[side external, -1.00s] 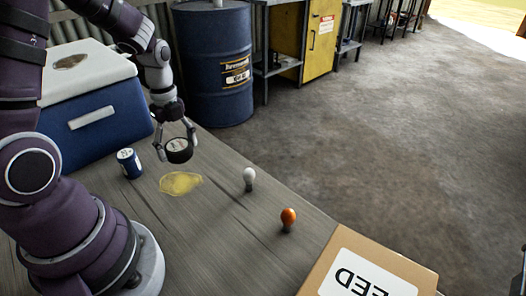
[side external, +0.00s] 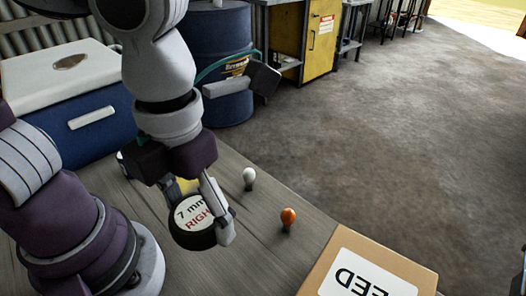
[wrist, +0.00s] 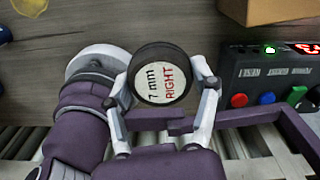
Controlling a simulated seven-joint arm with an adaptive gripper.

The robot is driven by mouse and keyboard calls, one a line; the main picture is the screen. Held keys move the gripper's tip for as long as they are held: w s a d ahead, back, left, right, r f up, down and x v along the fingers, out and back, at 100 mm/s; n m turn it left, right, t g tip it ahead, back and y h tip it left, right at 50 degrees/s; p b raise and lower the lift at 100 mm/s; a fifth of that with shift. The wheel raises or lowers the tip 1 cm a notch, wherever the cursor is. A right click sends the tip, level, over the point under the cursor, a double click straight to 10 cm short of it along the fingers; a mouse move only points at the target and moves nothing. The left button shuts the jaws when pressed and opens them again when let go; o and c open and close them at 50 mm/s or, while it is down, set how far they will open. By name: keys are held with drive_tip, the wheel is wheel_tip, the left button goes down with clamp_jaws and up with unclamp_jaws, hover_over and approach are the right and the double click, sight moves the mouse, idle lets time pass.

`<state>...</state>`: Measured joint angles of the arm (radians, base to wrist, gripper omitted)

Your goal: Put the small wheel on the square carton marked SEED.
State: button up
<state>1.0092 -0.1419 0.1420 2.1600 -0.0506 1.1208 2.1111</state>
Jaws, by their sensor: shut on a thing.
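The small wheel (side external: 197,222) is a black tyre with a white face marked "7 mm RIGHT". My gripper (side external: 203,217) is shut on it and holds it up above the table, the labelled face turned toward the camera. In the wrist view the wheel (wrist: 160,75) sits between the two fingers of my gripper (wrist: 163,88). The square carton (side external: 345,272), brown with a white label reading "EED" upside down, stands at the bottom right of the side view, partly cut off. A plain brown carton side (wrist: 265,10) shows at the wrist view's top right.
A white bulb (side external: 249,178) and an orange bulb (side external: 288,218) stand on the wooden table between wheel and carton. A blue cooler (side external: 85,130) is at the back left. A black box with coloured buttons (wrist: 270,78) lies right in the wrist view.

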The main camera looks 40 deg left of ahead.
drive_tip(key=shift+s+d+r+m, duration=0.1)
drive_tip(key=shift+s+d+m, duration=0.15)
drive_tip(key=shift+d+m, duration=0.05)
hover_over(346, 272)
drive_tip(key=shift+s+a+f, duration=0.1)
drive_tip(key=shift+a+f, duration=0.05)
drive_tip(key=shift+f, duration=2.35)
drive_tip(key=shift+f, duration=0.1)
drive_tip(key=o, duration=1.1)
drive_tip(key=shift+o, duration=0.2)
